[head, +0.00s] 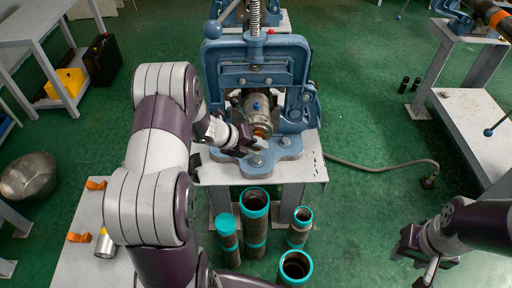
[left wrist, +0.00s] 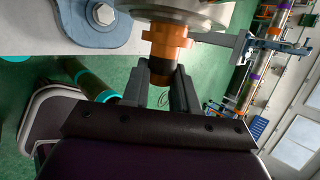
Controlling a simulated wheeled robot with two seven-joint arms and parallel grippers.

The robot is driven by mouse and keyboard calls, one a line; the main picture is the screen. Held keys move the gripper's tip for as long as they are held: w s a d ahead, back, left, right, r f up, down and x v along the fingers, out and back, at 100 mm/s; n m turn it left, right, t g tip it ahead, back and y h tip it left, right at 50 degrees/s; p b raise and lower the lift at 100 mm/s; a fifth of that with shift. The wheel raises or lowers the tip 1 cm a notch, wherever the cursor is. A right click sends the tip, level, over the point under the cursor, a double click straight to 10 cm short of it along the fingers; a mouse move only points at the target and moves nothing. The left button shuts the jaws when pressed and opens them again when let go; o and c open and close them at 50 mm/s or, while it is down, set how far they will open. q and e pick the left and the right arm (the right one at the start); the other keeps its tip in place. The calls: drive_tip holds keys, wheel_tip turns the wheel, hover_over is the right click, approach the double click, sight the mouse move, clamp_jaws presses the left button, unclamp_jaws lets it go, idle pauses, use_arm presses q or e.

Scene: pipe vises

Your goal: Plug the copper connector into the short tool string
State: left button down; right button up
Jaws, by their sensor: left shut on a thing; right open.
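A silver tool string (head: 257,106) with a blue knob lies in the blue vise (head: 296,84), its near end facing me. The orange copper connector (head: 262,132) is at that near end. In the left wrist view the connector (left wrist: 168,42) stands against the silver body (left wrist: 195,10); I cannot tell how deep it sits. My left gripper (head: 258,143) is shut on the connector's dark lower end, between both fingers (left wrist: 160,88) in the wrist view. My right gripper (head: 422,262) is open and empty at the lower right, away from the vise.
Several teal-banded pipes (head: 256,200) stand in front of the vise table (head: 310,172). A grey plate (head: 75,268) at lower left holds orange brackets and a silver cylinder (head: 104,244). A hose (head: 385,165) lies on the green floor. A bench (head: 470,112) stands at right.

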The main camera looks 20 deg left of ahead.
use_arm(q)
drive_tip(key=shift+w+a+r, duration=0.1)
drive_tip(key=shift+w+a, duration=0.1)
drive_tip(key=shift+w, duration=0.15)
drive_tip(key=c, duration=0.8)
unclamp_jaws()
drive_tip(key=v, duration=1.2)
drive_tip(key=shift+s+a+r, duration=0.15)
drive_tip(key=shift+s+r, duration=0.05)
